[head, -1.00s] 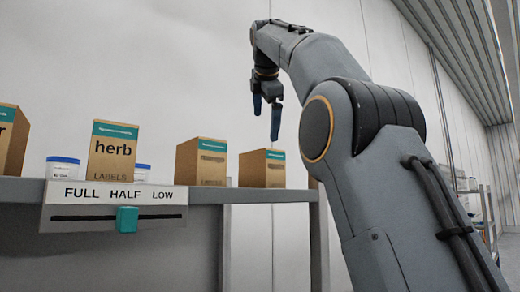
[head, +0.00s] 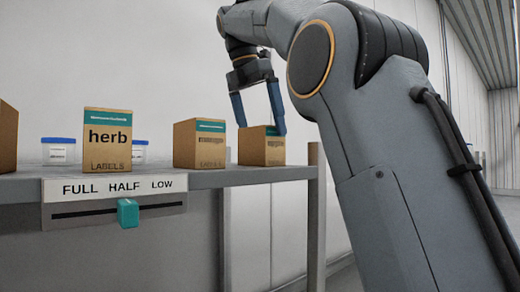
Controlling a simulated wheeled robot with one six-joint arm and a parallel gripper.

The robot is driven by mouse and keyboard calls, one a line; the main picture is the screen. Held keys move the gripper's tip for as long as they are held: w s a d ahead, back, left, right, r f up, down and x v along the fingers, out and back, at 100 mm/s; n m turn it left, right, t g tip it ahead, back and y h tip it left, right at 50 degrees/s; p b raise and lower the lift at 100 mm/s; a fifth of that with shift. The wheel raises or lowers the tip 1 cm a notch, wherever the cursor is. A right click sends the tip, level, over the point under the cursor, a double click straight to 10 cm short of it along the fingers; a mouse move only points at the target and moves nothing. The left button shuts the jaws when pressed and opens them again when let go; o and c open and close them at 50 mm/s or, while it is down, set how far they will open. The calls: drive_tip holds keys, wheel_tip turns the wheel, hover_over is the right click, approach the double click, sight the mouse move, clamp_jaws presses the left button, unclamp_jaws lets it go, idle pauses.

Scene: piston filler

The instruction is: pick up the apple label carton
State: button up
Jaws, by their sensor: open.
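No carton with the word apple readable shows in the head view. The carton under my gripper (head: 259,112) is a small brown box with a teal stripe (head: 262,148) at the right end of the grey shelf; its visible side bears a barcode and its name is hidden. My gripper points down and is open. Its two blue fingers are spread above and around the top of this carton. I cannot tell whether they touch it. Another brown carton (head: 199,145) stands just left of it, its name also turned away.
The herb carton (head: 108,138) stands upright at the left, with two blue-lidded white tubs (head: 60,151) near it. A carton (head: 7,138) is cut off at the left edge. A FULL HALF LOW panel with a teal slider (head: 128,213) is on the grey shelf's (head: 230,176) front.

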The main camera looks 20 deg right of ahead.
sight(264, 146)
drive_tip(key=shift+p+x, duration=0.5)
drive_tip(key=shift+x, duration=2.4)
drive_tip(key=shift+w+a, duration=0.1)
drive_tip(key=c, duration=1.2)
drive_tip(key=shift+o, duration=0.2)
